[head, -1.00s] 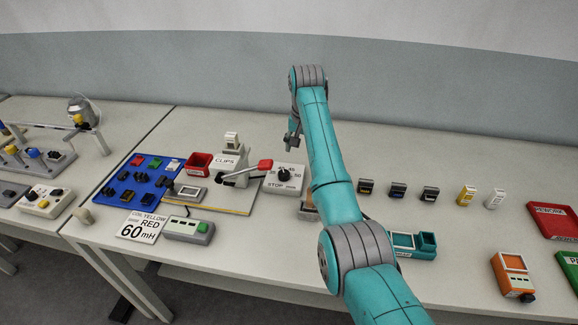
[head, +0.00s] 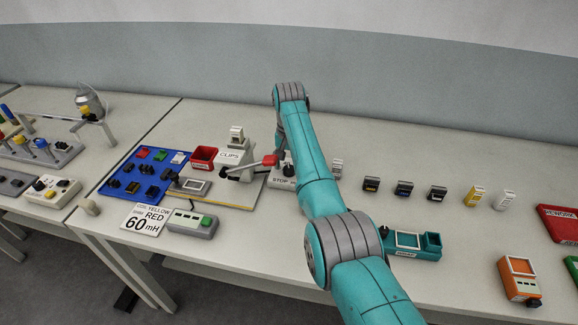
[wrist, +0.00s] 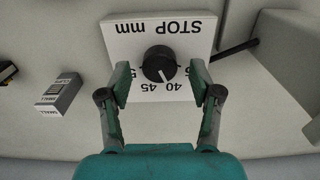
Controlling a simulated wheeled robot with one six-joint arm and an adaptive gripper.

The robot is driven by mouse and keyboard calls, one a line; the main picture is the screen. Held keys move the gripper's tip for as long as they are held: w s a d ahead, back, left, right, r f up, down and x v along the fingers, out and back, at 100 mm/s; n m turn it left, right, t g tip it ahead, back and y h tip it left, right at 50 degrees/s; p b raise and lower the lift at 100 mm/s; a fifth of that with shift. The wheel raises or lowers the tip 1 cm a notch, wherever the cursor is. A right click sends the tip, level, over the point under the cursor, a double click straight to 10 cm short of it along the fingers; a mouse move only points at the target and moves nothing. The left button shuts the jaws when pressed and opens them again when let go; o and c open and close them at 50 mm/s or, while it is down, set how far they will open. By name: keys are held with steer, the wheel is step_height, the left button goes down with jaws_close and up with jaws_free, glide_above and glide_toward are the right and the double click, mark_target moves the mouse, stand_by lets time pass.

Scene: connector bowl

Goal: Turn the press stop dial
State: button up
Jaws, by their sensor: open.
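In the wrist view the pointer faces down, near the 40. My gripper (wrist: 160,80) is open, with one finger on each side of the knob and visible gaps between them. I cannot tell how far above the plate the fingertips are. In the head view my arm hides part of the stop plate (head: 283,181) and most of the gripper.
The press with its red-tipped lever (head: 269,160) stands left of the dial. A small white labelled block (wrist: 58,94) lies beside the plate in the wrist view. Several small parts (head: 404,189) stand to the right, and a teal fixture (head: 432,243) is nearer the front.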

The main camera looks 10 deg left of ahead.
steer(key=shift+f, duration=0.55)
steer(key=c, duration=1.1)
steer(key=shift+c, duration=0.2)
steer(key=shift+m, duration=0.4)
steer(key=m, duration=0.3)
steer(key=shift+m, duration=2.5)
